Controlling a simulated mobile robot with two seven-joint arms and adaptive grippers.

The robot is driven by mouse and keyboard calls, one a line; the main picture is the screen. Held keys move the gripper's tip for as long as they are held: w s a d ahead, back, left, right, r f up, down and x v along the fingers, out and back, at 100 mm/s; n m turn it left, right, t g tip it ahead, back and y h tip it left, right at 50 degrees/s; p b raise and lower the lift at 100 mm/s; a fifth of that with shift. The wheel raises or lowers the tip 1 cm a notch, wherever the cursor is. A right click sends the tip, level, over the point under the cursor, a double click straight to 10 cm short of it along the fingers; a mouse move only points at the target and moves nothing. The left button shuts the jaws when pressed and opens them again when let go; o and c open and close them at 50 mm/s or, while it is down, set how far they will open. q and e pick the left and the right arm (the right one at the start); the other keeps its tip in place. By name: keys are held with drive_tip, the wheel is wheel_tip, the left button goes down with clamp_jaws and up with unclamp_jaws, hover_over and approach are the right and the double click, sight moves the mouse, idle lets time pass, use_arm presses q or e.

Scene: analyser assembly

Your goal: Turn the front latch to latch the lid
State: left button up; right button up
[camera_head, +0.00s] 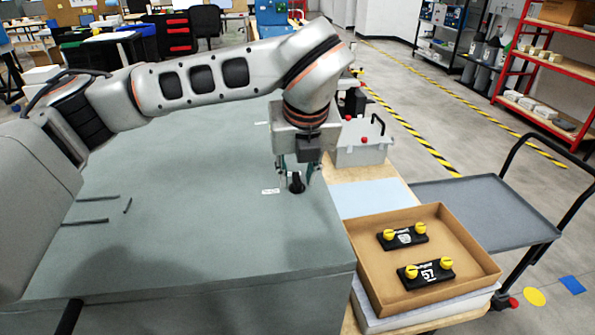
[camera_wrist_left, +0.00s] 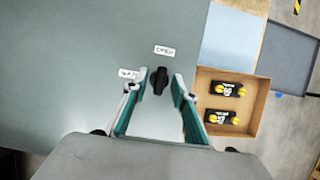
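The front latch is a small black knob (camera_head: 296,184) on the flat grey-green lid (camera_head: 200,230), near its right edge. It also shows in the left wrist view (camera_wrist_left: 159,82), long axis roughly up and down the picture, top end toward the label reading OPEN (camera_wrist_left: 164,50). A second label (camera_wrist_left: 128,73), too blurred to read surely, lies left of the knob. My left gripper (camera_head: 298,173) points down over the latch, fingers apart. In the wrist view its fingertips (camera_wrist_left: 159,76) stand on either side of the knob, with gaps visible. My right gripper is not in view.
A cardboard box (camera_head: 468,250) with two black parts bearing yellow knobs stands right of the lid. A grey-white case (camera_head: 362,152) stands behind the gripper. A grey cart (camera_head: 485,215) is farther right. Short dark slots mark the lid's left side.

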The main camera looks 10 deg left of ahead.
use_arm(q)
clamp_jaws()
